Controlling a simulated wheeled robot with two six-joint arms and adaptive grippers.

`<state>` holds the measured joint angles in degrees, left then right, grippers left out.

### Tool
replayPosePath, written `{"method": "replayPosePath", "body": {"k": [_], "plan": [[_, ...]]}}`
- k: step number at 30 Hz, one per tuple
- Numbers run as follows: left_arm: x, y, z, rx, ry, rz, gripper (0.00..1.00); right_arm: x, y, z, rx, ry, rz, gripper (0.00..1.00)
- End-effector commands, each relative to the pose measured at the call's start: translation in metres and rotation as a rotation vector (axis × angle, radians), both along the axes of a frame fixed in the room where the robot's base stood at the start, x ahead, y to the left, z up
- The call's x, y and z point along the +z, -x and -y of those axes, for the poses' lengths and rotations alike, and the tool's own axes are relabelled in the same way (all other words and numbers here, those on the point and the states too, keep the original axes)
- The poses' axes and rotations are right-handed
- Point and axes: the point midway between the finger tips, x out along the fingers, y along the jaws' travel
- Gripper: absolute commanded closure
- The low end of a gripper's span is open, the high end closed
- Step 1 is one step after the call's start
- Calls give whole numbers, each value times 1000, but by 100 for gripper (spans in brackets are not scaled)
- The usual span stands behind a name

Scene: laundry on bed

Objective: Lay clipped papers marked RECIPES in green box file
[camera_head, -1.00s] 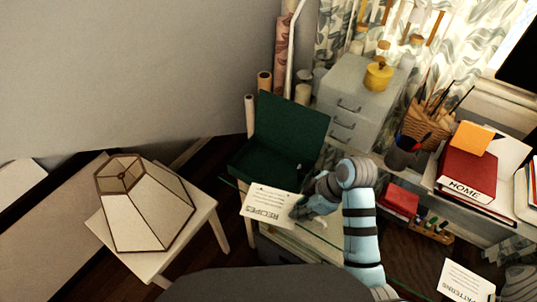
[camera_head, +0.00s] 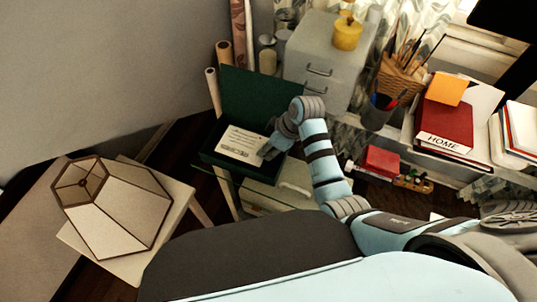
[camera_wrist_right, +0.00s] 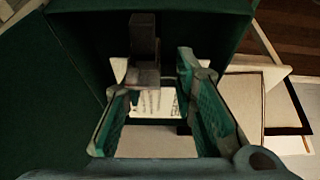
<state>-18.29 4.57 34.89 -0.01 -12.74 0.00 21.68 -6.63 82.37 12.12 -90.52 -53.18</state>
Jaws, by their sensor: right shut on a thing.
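The green box file (camera_head: 262,96) stands open on the desk with its lid raised at the back. The white clipped papers (camera_head: 240,143) lie over the open tray of the box file, their printed label too small to read clearly now. My right gripper (camera_head: 270,151) is shut on the right edge of the papers, at the box's right side. In the right wrist view, its fingers (camera_wrist_right: 158,88) reach toward the box interior, with printed paper (camera_wrist_right: 150,103) between them and a grey metal piece (camera_wrist_right: 145,45) above. I cannot tell whether the papers touch the box floor. My left gripper is out of view.
A grey drawer unit (camera_head: 325,62) stands close behind the box's right side. A pen cup (camera_head: 376,113), a red HOME book (camera_head: 445,128) and a small red box (camera_head: 381,161) are to the right. A lampshade (camera_head: 118,212) sits on a stool at the left.

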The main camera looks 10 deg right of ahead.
Motion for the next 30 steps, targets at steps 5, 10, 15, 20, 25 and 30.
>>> {"method": "replayPosePath", "body": {"k": [5, 10, 15, 20, 25, 30], "plan": [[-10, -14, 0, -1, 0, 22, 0, -37, -1, 2, -1, 3, -6, 100], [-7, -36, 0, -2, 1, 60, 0, -39, -1, 1, -1, 3, -6, 100], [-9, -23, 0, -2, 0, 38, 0, -41, -1, 1, -1, 2, -6, 100], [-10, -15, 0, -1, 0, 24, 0, -43, -1, 1, -1, 2, -6, 60], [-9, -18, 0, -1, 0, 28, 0, -42, -1, 1, 0, 2, -6, 54], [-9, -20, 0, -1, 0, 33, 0, -42, -1, 1, -1, 1, -5, 54]]}}
